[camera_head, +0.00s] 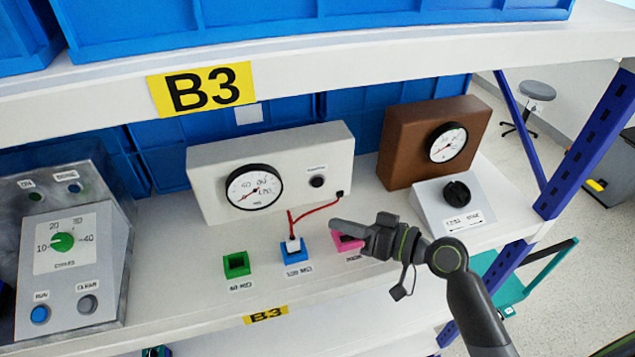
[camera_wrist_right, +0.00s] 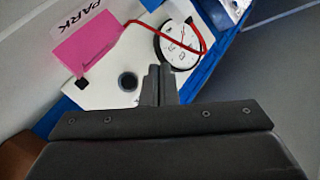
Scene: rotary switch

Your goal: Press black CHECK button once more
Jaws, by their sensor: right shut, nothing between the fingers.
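A white box (camera_head: 205,168) with a round dial gauge (camera_head: 254,187) stands at the middle back of the shelf. The black button (camera_head: 317,181) is on its front, right of the gauge; the small label above it is too small to read. In the right wrist view the black button (camera_wrist_right: 128,82) lies just left of the fingertips, with a visible gap in the picture. My right gripper (camera_head: 335,226) is shut and empty, in front of the box and below the button. It partly covers a pink block (camera_head: 345,243). My left gripper is not in view.
A green block (camera_head: 236,264) sits left. A brown gauge box (camera_head: 400,140) and black-knob box (camera_head: 457,192) stand right. The upper shelf hangs overhead.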

